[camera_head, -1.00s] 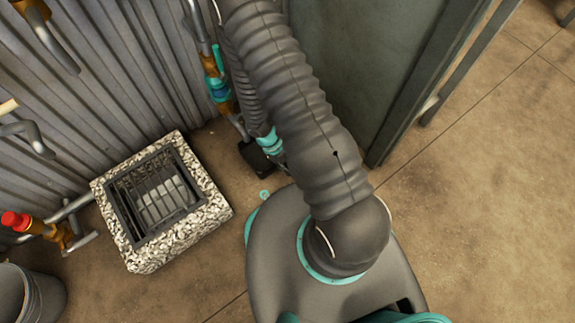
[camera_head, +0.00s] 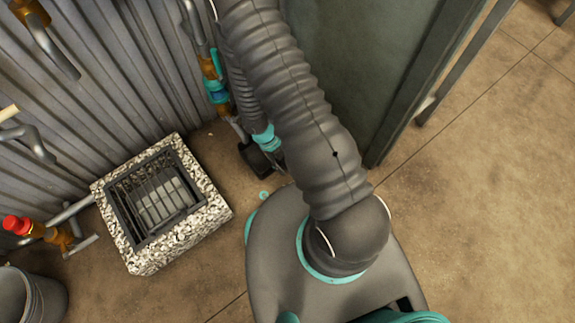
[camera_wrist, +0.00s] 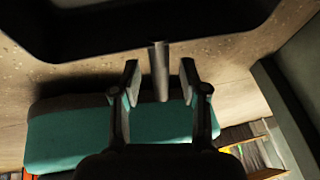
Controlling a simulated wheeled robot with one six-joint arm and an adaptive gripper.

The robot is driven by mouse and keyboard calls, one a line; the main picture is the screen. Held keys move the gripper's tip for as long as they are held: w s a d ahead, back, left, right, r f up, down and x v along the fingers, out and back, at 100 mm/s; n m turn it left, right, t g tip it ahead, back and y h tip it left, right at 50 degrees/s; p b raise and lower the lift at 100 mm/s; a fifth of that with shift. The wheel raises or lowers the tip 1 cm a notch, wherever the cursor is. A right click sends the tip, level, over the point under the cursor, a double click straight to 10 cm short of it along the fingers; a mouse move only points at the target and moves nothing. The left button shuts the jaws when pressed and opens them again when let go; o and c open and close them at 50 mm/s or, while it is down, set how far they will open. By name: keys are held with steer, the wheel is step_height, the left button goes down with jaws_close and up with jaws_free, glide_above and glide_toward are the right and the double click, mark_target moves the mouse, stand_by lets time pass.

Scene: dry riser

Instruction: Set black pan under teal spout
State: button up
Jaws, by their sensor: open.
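In the wrist view, my gripper (camera_wrist: 159,80) is open, with one finger on either side of a grey bar-like handle (camera_wrist: 160,72). The handle runs up to a large black form with a rim, which looks like the black pan (camera_wrist: 150,48) and is cut off by the top edge. I cannot tell whether the fingers touch the handle. In the head view, the teal spout (camera_head: 216,91) is a teal fitting on a brass and grey pipe at the wall. My arm hides the area to its right, and the pan cannot be made out clearly there.
A stone-framed floor drain with a dark grate (camera_head: 190,236) lies below the wall. A red-capped pipe (camera_head: 16,224) and a grey bucket (camera_head: 44,298) are at the left. A grey-green cabinet (camera_head: 350,70) stands behind my arm.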

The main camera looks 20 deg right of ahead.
steer(key=w+r+m+t+y+p, duration=0.1)
steer(key=w+r+m+t, duration=0.15)
steer(key=r+m, duration=1.15)
steer(key=w+r+m+t+y+p, duration=0.1)
steer(key=w+r+m+t+p, duration=0.3)
steer(key=r, duration=1.9)
steer(key=s+r+m+t+y+b, duration=0.1)
steer(key=s+r+m+t+b, duration=0.1)
steer(key=s+r+m, duration=1.3)
step_height(320, 180, up, 2)
steer(key=m, duration=0.6)
steer(key=shift+d+r+t, duration=0.2)
steer(key=shift+d+t, duration=0.05)
steer(key=shift+t, duration=0.1)
step_height(320, 180, up, 5)
steer(key=p, duration=0.4)
steer(key=shift+p, duration=0.3)
steer(key=shift+c, duration=0.9)
steer(key=shift+r+p, duration=0.3)
steer(key=c, duration=0.4)
steer(key=shift+f, duration=0.1)
jaws_close()
steer(key=shift+f, duration=0.1)
